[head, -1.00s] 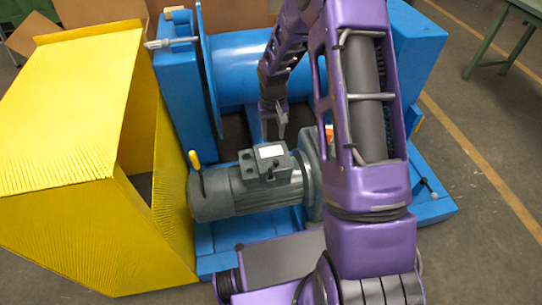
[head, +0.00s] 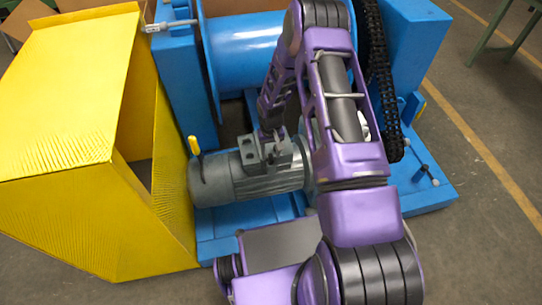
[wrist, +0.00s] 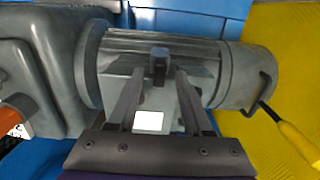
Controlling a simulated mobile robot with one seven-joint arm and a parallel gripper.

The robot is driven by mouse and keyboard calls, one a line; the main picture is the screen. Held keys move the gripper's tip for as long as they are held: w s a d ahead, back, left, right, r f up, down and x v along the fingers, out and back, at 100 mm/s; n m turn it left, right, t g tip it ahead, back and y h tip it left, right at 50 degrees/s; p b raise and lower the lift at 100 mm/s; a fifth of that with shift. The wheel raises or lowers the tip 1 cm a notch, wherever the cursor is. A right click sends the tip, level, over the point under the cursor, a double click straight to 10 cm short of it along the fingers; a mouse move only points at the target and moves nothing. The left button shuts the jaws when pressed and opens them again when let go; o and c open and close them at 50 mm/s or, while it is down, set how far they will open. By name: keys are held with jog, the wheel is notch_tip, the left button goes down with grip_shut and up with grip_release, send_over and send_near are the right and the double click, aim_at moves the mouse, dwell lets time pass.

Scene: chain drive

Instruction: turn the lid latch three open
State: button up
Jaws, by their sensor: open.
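The grey motor (head: 225,180) carries a terminal box on top, seen in the wrist view with a lid (wrist: 148,122) bearing a white label. A small dark upright latch (wrist: 159,62) stands at the lid's far edge in the wrist view. My gripper (wrist: 159,75) is open, its two fingers pointing at the latch, one on either side. I cannot tell whether they touch it. In the head view my gripper (head: 273,150) is low over the terminal box, and my arm covers the motor's right end. No number marks the latch.
A yellow guard (head: 60,120) stands left of the motor. A blue drum (head: 245,50) and frame rise behind. A black chain (head: 378,70) hangs right of my arm. A yellow-handled lever (wrist: 290,135) sticks out at the motor's end. Open floor lies to the right.

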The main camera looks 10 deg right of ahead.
jog(key=shift+f, duration=0.75)
grip_shut()
